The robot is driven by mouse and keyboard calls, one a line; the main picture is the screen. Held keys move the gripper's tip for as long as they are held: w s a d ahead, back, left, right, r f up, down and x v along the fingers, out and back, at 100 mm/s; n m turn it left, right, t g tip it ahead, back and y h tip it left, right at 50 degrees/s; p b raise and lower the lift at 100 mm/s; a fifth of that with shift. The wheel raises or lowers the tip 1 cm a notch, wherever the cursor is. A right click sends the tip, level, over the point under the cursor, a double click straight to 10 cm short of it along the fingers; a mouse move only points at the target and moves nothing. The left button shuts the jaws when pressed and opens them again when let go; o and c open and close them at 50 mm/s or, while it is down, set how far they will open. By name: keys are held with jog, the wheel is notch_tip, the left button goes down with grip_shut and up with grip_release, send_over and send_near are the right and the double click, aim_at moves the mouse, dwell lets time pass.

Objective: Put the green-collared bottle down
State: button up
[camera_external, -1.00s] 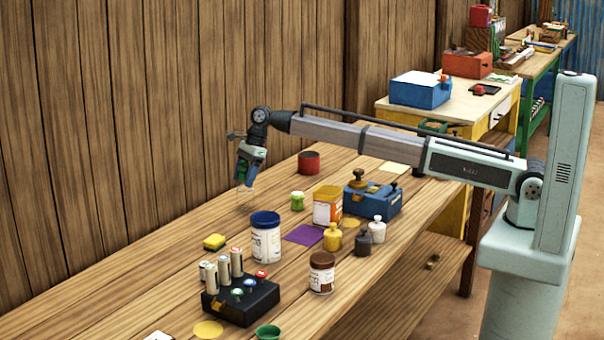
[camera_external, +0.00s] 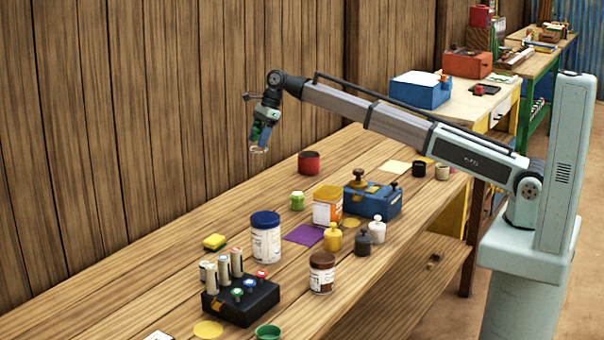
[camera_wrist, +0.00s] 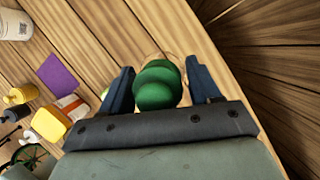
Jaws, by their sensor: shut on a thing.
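My gripper (camera_external: 259,139) is raised well above the far left part of the wooden bench (camera_external: 190,243). In the wrist view its two dark blue fingers (camera_wrist: 159,87) are shut on the green-collared bottle (camera_wrist: 157,86). The bottle's rounded green top shows between the fingers, and a clear rim shows just beyond it. Most of its body is hidden under the top. In the outside view the bottle is small and mostly covered by the fingers. Bare wood lies below the gripper.
A blue-lidded white tub (camera_external: 265,243), an orange-and-white container (camera_external: 327,207) and a blue box (camera_external: 372,200) stand nearer the front. The plank wall (camera_external: 150,110) rises behind.

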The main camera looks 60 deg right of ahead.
jog(key=shift+s+d+n, duration=0.6)
jog(key=shift+s+d, duration=0.65)
jog(key=shift+d, duration=2.9)
notch_tip(320, 180, down, 10)
jog(key=o, duration=1.4)
jog(key=shift+f, duration=0.15)
jog(key=v, duration=1.2)
jog(key=shift+w, duration=0.25)
